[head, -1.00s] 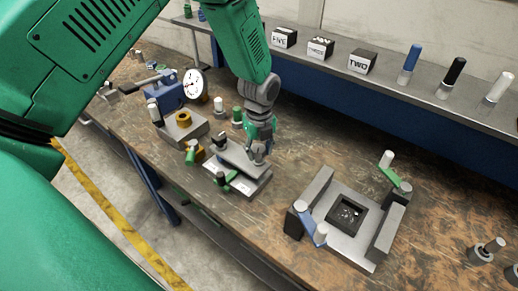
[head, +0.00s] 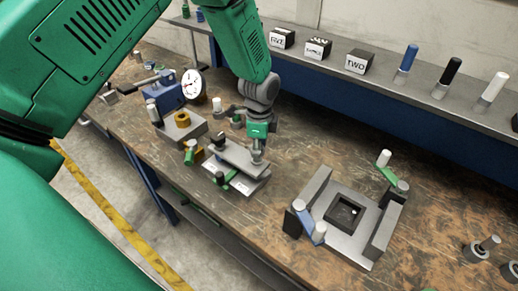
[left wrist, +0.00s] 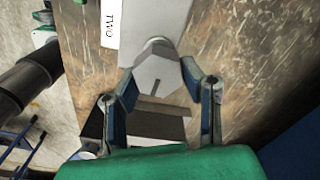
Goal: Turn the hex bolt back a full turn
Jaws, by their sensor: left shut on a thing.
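The hex bolt (left wrist: 157,72) shows in the left wrist view as a large pale grey hexagonal head with a dark mark on its top. It stands at the end of a grey plate (left wrist: 165,17) with a white "TWO" label (left wrist: 111,25). My left gripper (left wrist: 159,82) is shut on the bolt head, one fingertip on each side. In the head view, my left gripper (head: 258,153) points down at the right end of the small grey clamp fixture (head: 234,158). The bolt is mostly hidden there by the fingers. My right gripper is not in view.
A dial gauge (head: 193,84) and a block with a brass ring (head: 183,121) stand left of the fixture. A square grey fixture (head: 349,243) with upright walls stands at the right. Labelled blocks and coloured pins line the back shelf (head: 385,77). Bare wood lies between the fixtures.

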